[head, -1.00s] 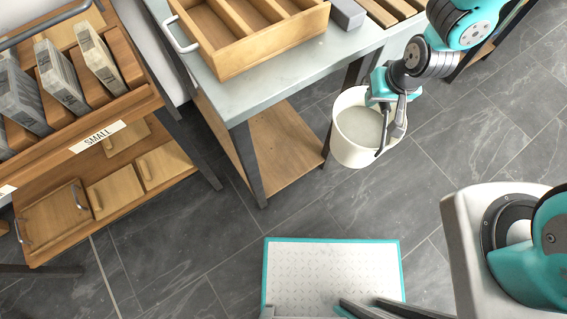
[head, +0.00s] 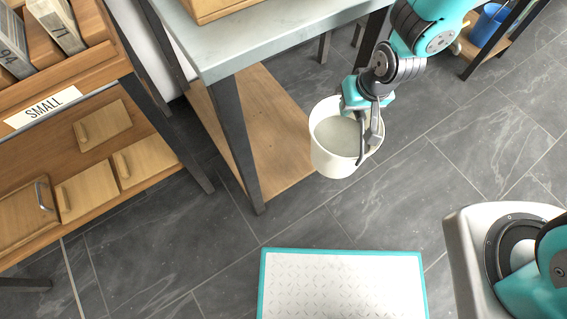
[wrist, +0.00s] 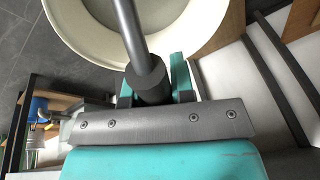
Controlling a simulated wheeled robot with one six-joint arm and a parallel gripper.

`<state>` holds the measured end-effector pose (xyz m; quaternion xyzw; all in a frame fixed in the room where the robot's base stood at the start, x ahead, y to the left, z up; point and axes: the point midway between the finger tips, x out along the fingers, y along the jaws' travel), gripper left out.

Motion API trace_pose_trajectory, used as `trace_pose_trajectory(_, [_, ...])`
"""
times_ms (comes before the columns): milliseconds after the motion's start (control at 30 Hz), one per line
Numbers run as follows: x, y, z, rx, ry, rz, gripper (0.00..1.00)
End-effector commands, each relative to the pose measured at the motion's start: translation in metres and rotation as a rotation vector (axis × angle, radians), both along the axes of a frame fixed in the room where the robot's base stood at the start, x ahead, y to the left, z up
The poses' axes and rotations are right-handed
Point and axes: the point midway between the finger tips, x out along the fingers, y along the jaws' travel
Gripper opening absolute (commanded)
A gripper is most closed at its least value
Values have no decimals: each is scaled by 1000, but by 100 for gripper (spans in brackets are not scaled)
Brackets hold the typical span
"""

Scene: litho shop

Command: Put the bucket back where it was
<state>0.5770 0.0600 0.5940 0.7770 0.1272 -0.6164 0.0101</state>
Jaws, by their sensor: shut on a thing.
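The bucket (head: 331,157) is white, with greyish contents or a grey inside, and hangs upright in front of the table. The bucket is held in the air above the floor, beside the table's lower shelf. Its underside is hidden.
A table with a grey top (head: 240,45) and a wooden lower shelf (head: 268,120) stands behind the bucket. A wooden rack (head: 90,100) marked SMALL is at left. A white platform with teal edges (head: 340,285) lies in front. A blue bucket (head: 490,22) sits on a shelf at far right. Open tiled floor lies between.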

Motion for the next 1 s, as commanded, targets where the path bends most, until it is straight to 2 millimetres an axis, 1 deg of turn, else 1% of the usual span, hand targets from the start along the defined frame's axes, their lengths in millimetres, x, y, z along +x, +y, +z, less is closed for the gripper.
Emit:
trace_pose_trajectory(33, [3,5,-16,4,-8,9,0])
trace_pose_trajectory(267, [9,25,-55,6,-8,51,0])
trace_pose_trajectory(400, [21,40,-75,9,-10,85,0])
trace_pose_trajectory(733, [48,73,-107,13,-9,177,0])
trace_pose_trajectory(1000, [72,99,-121,14,-9,248,0])
